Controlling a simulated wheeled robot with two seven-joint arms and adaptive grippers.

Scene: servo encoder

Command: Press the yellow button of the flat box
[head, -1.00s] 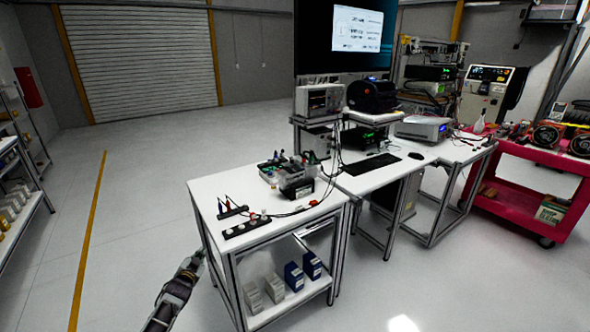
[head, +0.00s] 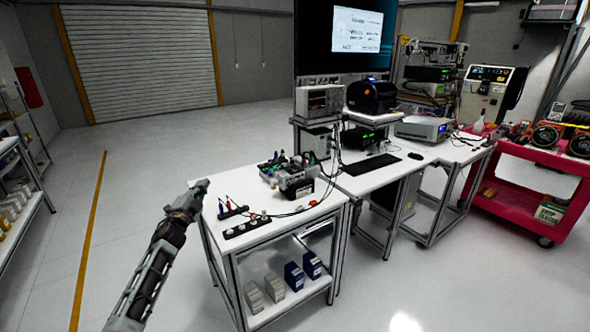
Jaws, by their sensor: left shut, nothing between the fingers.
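A flat black box (head: 246,227) with several small round buttons on top, whitish and one reddish, lies near the front left of the white table (head: 300,224). At this size I cannot tell which button is yellow. My left gripper (head: 203,184) is shut and empty. It is raised at the table's left edge, left of the flat box and apart from it. My right gripper is not in view.
A smaller black strip with upright blue and red parts (head: 232,211) lies just behind the flat box. A grey bin of parts (head: 285,174) and a black device (head: 297,189) stand farther back, with cables. The table's front right is clear.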

